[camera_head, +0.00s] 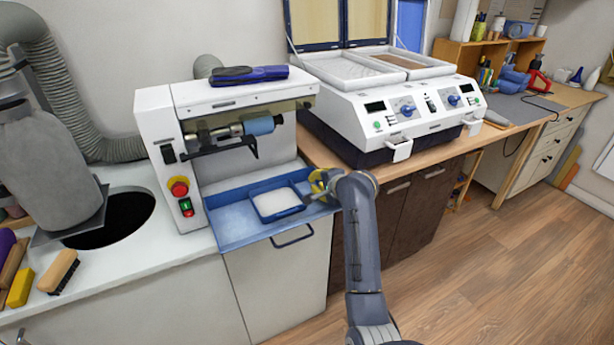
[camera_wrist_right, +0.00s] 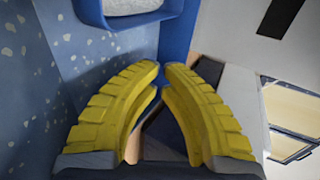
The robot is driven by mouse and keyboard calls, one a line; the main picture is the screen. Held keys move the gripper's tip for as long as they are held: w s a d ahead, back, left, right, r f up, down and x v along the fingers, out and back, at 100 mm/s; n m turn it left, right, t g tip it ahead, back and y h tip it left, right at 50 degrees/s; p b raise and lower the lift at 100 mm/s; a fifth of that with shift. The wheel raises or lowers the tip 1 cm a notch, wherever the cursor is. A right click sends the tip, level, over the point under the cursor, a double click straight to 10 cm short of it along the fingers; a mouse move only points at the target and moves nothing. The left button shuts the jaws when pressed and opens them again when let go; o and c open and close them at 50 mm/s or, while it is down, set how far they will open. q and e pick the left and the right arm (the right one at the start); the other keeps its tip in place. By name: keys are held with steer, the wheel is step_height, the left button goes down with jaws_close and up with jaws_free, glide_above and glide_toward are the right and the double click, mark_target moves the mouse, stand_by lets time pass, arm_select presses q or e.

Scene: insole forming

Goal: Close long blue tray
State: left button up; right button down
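The long blue tray (camera_head: 232,226) sits at the foot of the white machine and sticks out at its front, over the cabinet. It also shows in the right wrist view with speckled blue surfaces (camera_wrist_right: 85,50). A small blue tray (camera_head: 279,213) with white content lies in it, and its corner shows at the top of the wrist view (camera_wrist_right: 125,20). My right gripper (camera_head: 318,186) is at the tray's right end. In the wrist view its yellow fingertips (camera_wrist_right: 163,68) nearly meet, with the blue rim between them. My left gripper is not in view.
The white machine (camera_head: 153,130) has a roller and red and green buttons, with a blue tool (camera_head: 248,75) on top. A white two-bay machine (camera_head: 375,125) stands right on a wooden counter. Brushes (camera_head: 58,271) lie far left. The floor (camera_head: 480,280) at right is clear.

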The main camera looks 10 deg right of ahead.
mark_target(305, 175)
steer(key=x, duration=0.4)
steer(key=shift+w+a+r, duration=0.1)
steer(key=shift+w+r, duration=0.05)
steer(key=shift+w, duration=0.35)
steer(key=shift+w+a, duration=0.25)
steer(key=shift+w, duration=0.35)
steer(key=shift+w+a, duration=0.2)
steer(key=shift+w, duration=0.4)
